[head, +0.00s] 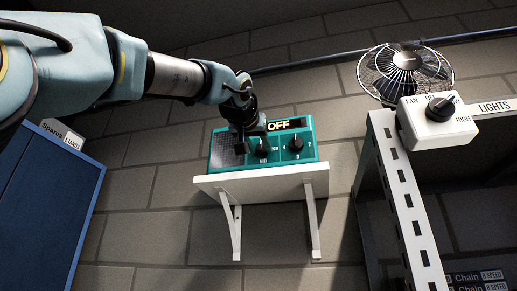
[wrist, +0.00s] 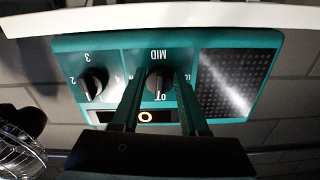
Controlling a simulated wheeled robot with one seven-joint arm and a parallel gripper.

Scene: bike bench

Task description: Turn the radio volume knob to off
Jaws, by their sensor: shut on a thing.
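A teal radio (head: 217,162) stands on a white wall shelf (head: 280,178). Its display (head: 279,125) reads OFF in the head view. It has two black knobs. One knob (wrist: 158,80) is marked MID and LO; the other knob (wrist: 93,83) is numbered, with 2, 3 and 4 legible, and stands free at the right in the head view (head: 296,143). No label naming the volume is legible. My gripper (wrist: 160,88) is shut on the MID-marked knob, a finger on each side. In the head view my gripper (head: 249,140) partly hides that knob.
A blue cabinet (head: 45,205) is at the left. The brick wall beside the shelf is clear.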

